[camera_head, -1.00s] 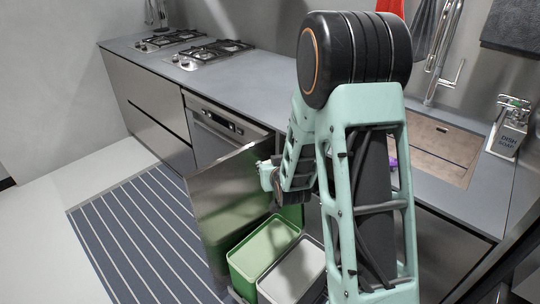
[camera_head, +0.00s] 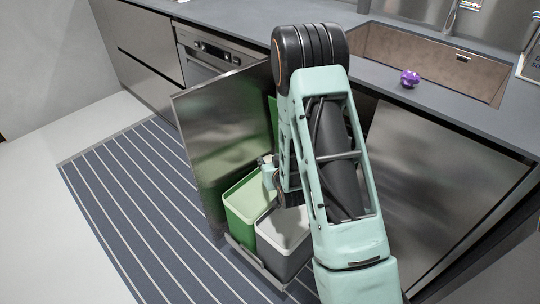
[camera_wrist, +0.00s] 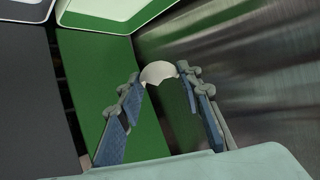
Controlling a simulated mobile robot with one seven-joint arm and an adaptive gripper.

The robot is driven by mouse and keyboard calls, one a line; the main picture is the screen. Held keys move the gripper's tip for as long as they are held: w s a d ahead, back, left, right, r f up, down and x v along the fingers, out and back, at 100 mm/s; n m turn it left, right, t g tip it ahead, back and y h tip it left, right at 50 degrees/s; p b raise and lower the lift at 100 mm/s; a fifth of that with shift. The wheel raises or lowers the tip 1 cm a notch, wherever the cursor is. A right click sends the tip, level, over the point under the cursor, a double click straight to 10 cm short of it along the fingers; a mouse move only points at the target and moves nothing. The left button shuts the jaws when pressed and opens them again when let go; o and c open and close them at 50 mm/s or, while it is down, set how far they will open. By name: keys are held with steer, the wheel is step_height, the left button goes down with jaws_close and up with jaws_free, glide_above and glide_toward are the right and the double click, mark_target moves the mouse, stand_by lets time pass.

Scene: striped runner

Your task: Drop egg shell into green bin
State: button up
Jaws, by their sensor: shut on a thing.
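A white, jagged-edged egg shell (camera_wrist: 158,72) is held between the fingertips of my gripper (camera_wrist: 160,88) in the wrist view. My gripper is shut on it, with one blue-padded finger on each side. In the head view my gripper (camera_head: 268,172) points down near the far end of the green bin (camera_head: 237,217); the shell is too small to make out surely there. The green bin, its pale rim showing, also fills much of the wrist view (camera_wrist: 88,70). The shell appears in front of the boundary between green bin and metal; I cannot tell whether it is over the opening.
A grey bin (camera_head: 285,262) stands right beside the green one in the pulled-out drawer. The steel drawer front (camera_head: 215,140) rises close to the left of my gripper. A striped runner (camera_head: 125,205) covers the floor.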

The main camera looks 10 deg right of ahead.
step_height(320, 180, down, 6)
steer(key=b, duration=0.3)
stand_by(0.3)
steer(key=o, duration=0.8)
steer(key=v, duration=0.7)
steer(key=shift+s, duration=0.3)
